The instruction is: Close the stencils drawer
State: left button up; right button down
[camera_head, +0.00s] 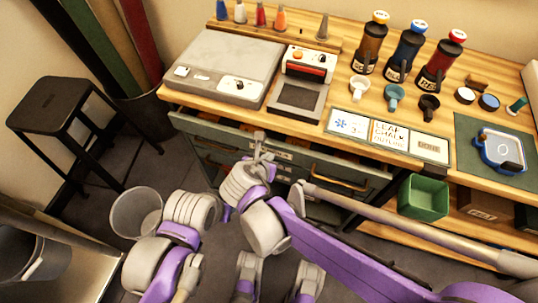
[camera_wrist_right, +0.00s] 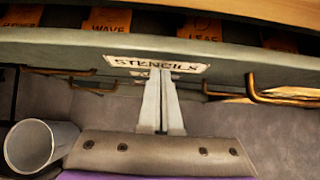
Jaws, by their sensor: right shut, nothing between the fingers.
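The stencils drawer (camera_head: 340,167) is under the tabletop and stands partly pulled out. Its green front (camera_wrist_right: 60,54) carries a white STENCILS label (camera_wrist_right: 157,65) in the right wrist view. Stencil cards marked WAVE (camera_wrist_right: 108,20) and LEAF (camera_wrist_right: 200,26) show inside, behind the front. My right gripper (camera_head: 260,140) is shut and empty at the middle of the drawer front. Its fingertips (camera_wrist_right: 161,76) are at the label's lower edge; I cannot tell whether they touch. My left gripper cannot be made out.
Brass handles (camera_wrist_right: 278,95) stick out on the drawer front. The tabletop (camera_head: 420,115) above holds a grey device (camera_head: 225,70), bottles and cards. A black stool (camera_head: 60,105) and a waste bin (camera_head: 135,213) stand at left. A green bin (camera_head: 424,198) is at right.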

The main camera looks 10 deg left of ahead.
aim_at(272, 145)
jog(key=w, duration=0.4)
jog(key=shift+w+d, duration=0.2)
jog(key=shift+w, duration=0.15)
pick_arm(q)
jog(key=shift+f, duration=0.25)
pick_arm(e)
jog(key=shift+w+r, duration=0.1)
pick_arm(q)
jog(key=shift+s, duration=0.1)
